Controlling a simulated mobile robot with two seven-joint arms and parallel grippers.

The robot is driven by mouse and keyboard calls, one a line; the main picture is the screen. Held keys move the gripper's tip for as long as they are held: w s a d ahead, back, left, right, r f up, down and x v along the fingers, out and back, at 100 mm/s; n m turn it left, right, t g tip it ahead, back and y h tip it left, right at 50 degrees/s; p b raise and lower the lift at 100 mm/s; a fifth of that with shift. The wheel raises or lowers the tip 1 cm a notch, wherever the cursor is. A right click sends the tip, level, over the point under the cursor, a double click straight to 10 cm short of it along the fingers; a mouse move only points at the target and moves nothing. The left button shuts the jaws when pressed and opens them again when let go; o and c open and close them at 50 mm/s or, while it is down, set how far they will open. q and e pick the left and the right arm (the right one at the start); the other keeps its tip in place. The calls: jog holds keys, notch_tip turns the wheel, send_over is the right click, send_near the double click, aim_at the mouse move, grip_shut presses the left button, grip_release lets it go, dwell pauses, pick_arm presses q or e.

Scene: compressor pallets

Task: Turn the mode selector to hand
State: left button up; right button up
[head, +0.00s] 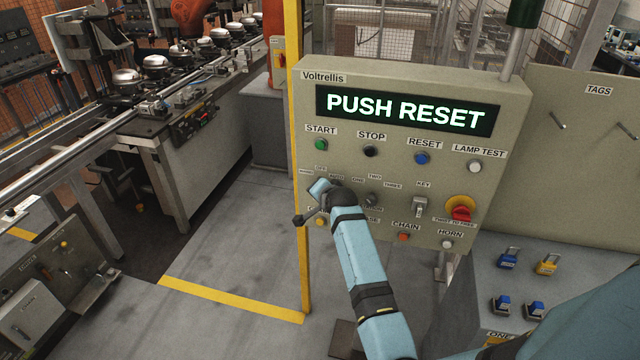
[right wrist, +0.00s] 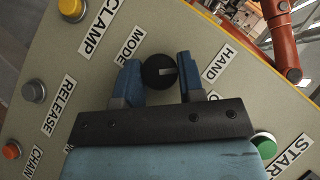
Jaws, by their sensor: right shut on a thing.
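The mode selector is a round black knob (right wrist: 158,72) with a pale mark on its face, beside the MODE label in the right wrist view. My right gripper (right wrist: 158,80) has its two blue fingers on either side of the knob and is shut on it. The mark points right, roughly toward the side with the HAND label (right wrist: 220,62); I cannot tell its exact setting. In the head view my right gripper (head: 320,203) covers the knob at the panel's lower left. My left gripper is in neither view.
The control panel (head: 400,88) has a lit display (head: 405,110) reading PUSH RESET. START (head: 320,145), STOP (head: 370,151) and RESET (head: 422,158) buttons sit above; a key switch (head: 419,206) and red emergency stop (head: 461,212) are to the right. A yellow post (head: 294,100) stands close left.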

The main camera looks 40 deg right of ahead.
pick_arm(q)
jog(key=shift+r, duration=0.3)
pick_arm(e)
jog(key=shift+r, duration=0.1)
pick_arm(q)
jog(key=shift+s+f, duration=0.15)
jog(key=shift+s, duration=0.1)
pick_arm(e)
jog(key=o, duration=0.9)
jog(key=shift+w, duration=0.1)
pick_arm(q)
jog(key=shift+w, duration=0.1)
